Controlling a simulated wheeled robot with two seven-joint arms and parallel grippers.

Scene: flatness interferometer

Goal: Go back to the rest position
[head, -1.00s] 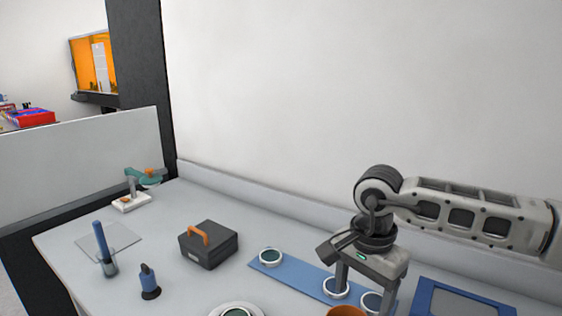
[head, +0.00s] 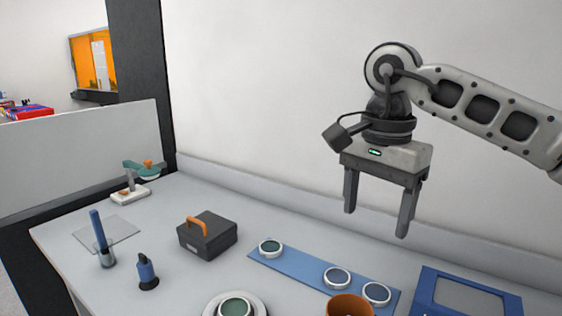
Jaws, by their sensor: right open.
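My right gripper (head: 376,212) is open and empty. It hangs in the air, fingers pointing down, above the back of the bench and in front of the white wall. Below it lies a blue strip (head: 303,271) bearing three round ringed discs: one with a green face (head: 270,248) at the left end, and two with grey-blue faces, a middle one (head: 337,278) and a right one (head: 376,293). The gripper is clear of all of them. My left gripper is not in the head view.
A black case (head: 208,240) with an orange handle stands mid-bench. A teal-armed device (head: 138,183) stands back left.

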